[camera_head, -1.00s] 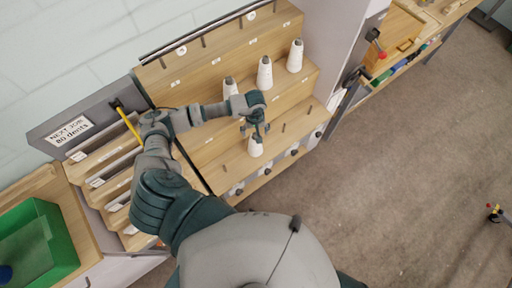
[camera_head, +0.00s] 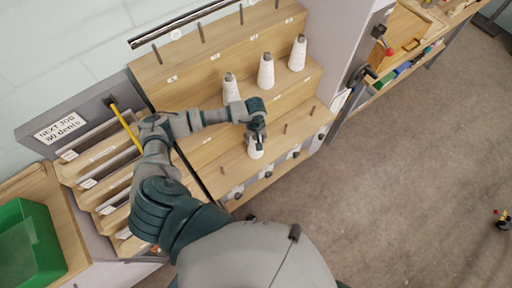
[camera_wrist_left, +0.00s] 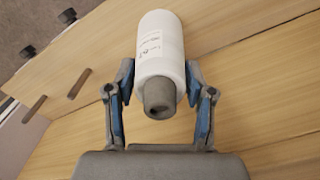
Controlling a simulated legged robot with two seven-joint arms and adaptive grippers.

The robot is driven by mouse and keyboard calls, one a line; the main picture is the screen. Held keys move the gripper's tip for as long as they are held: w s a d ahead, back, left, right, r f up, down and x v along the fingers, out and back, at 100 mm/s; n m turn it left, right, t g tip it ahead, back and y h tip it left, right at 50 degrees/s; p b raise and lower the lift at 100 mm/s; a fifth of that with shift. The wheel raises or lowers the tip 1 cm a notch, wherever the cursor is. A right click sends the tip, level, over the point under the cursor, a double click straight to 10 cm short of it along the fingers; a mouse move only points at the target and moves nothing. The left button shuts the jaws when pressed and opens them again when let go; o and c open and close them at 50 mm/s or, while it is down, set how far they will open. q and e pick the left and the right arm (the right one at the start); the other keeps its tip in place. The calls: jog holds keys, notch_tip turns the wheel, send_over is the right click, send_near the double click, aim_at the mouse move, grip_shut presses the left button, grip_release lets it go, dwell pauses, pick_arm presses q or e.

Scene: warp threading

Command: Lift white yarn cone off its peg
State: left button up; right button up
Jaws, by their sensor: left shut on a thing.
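The white yarn cone (camera_head: 256,151) is on the lowest step of the wooden peg rack, seen below my left gripper (camera_head: 257,134). In the left wrist view the cone (camera_wrist_left: 162,38) has a small printed label and a grey tip pointing toward the wrist. My left gripper's blue-and-grey fingers (camera_wrist_left: 160,78) are on both sides of the cone near its tip, shut on it. The cone's base and its peg are hidden, so I cannot tell whether it is clear of the step. My right gripper is not in view.
Several other white cones stand on the middle step, including one (camera_head: 266,71) and one (camera_head: 298,53) to the right. Bare pegs (camera_wrist_left: 79,83) stick up near the held cone. A slotted rack (camera_head: 95,158) with a yellow rod and a green bin (camera_head: 62,240) are at left.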

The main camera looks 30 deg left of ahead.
pick_arm(q)
jog(key=shift+r, duration=0.1)
jog(key=shift+r+p, duration=0.8)
jog(key=shift+r, duration=0.45)
jog(key=shift+r+p, duration=2.1)
jog(key=shift+r, duration=2.05)
